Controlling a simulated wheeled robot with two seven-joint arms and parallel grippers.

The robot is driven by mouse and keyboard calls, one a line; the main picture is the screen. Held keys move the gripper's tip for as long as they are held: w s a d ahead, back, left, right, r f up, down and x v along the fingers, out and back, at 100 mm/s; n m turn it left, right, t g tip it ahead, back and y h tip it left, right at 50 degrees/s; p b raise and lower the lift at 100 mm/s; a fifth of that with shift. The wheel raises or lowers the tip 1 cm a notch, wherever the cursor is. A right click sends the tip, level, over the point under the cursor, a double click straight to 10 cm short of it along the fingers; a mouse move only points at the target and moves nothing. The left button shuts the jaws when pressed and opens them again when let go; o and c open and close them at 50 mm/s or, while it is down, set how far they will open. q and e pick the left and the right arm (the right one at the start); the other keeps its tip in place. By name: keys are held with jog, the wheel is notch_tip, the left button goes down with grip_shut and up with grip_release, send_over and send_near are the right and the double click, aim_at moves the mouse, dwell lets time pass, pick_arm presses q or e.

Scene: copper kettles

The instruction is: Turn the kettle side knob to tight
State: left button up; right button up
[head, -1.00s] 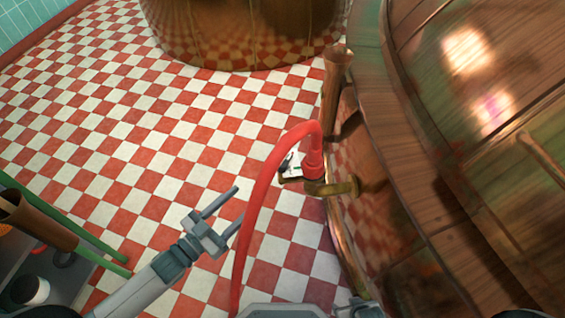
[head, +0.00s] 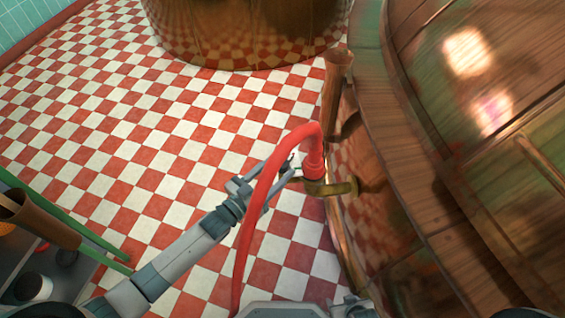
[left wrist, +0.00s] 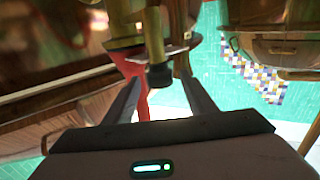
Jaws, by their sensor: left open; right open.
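The large copper kettle (head: 430,190) fills the right of the head view. A brass side fitting (head: 338,188) juts from its wall, with a red hose (head: 263,195) attached. A small pale piece (head: 297,160) beside the fitting, possibly the knob, is mostly hidden by the hose and my gripper. My left gripper (head: 290,170) is open, its fingers reaching behind the hose towards the fitting. In the left wrist view, a brass stem (left wrist: 155,40) with a dark end hangs between the open fingers; contact cannot be told. My right gripper (head: 350,306) shows only slightly at the bottom edge.
Another copper kettle (head: 245,30) stands at the back. A grey cart (head: 60,270) with green rails and a brown tube (head: 35,220) is at lower left. The red and white checkered floor (head: 130,130) is clear between them. The hose loops down to the bottom.

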aim_at(284, 161)
pick_arm(q)
jog(key=shift+x, duration=1.25)
jog(key=shift+w+d, duration=0.1)
pick_arm(e)
jog(key=shift+w+d, duration=0.15)
jog(key=shift+d, duration=0.1)
jog(key=shift+d, duration=0.25)
pick_arm(q)
jog(key=c, duration=1.1)
jog(key=shift+o, duration=0.3)
pick_arm(e)
jog(key=shift+a, duration=0.15)
